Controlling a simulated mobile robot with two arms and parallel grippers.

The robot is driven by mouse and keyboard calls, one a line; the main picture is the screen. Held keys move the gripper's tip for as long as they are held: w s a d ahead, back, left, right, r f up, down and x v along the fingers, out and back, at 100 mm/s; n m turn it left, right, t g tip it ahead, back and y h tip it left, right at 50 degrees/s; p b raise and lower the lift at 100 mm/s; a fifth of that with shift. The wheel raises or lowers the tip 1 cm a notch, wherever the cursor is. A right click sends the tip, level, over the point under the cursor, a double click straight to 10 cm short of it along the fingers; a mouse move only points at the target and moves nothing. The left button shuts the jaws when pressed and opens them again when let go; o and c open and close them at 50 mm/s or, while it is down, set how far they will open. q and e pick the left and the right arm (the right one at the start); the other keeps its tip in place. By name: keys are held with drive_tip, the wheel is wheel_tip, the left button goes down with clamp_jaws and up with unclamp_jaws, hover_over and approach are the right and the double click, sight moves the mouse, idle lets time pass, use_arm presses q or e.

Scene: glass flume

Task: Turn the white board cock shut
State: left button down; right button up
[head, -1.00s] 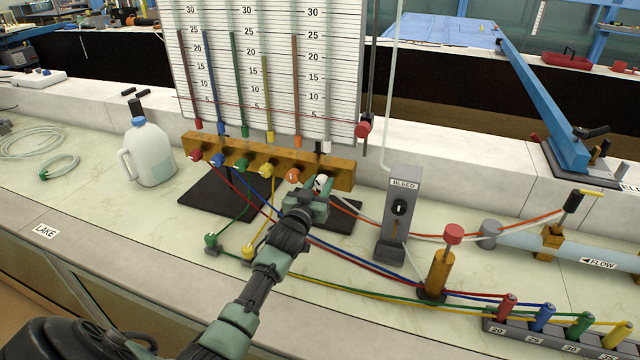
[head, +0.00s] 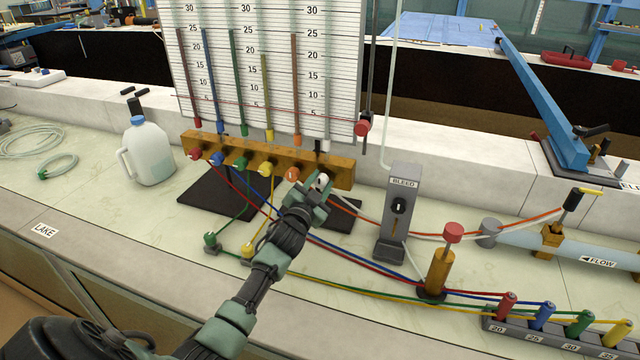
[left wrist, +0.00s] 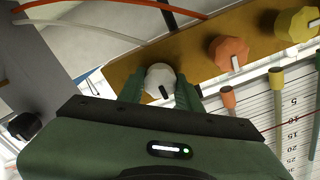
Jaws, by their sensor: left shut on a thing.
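The white board cock (head: 322,181) is the rightmost knob on the brass manifold (head: 342,176) under the scaled tube board. In the left wrist view the white cock (left wrist: 160,78) sits between the two green fingertips, with a dark mark on its face. My left gripper (head: 315,190) is shut on it; the gripper also shows in the left wrist view (left wrist: 160,92). In the head view the gripper hides part of the cock. The orange cock (head: 293,175) is just left of it; it also shows in the left wrist view (left wrist: 229,53). My right gripper is not in view.
Yellow, green, blue and red cocks line the manifold to the left. The grey bleed post (head: 401,215) stands right of my gripper, and a brass post with a red knob (head: 453,233) stands farther right. Coloured hoses cross the bench below. A white jug (head: 149,152) stands left.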

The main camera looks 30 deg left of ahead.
use_arm(q)
drive_tip(key=shift+f, duration=0.1)
idle(0.3)
drive_tip(key=c, duration=1)
unclamp_jaws()
drive_tip(key=shift+o, duration=0.2)
drive_tip(key=shift+s, duration=0.15)
drive_tip(key=v, duration=0.7)
drive_tip(key=shift+s+b, duration=0.3)
drive_tip(key=shift+b, duration=0.1)
drive_tip(key=shift+d, duration=0.1)
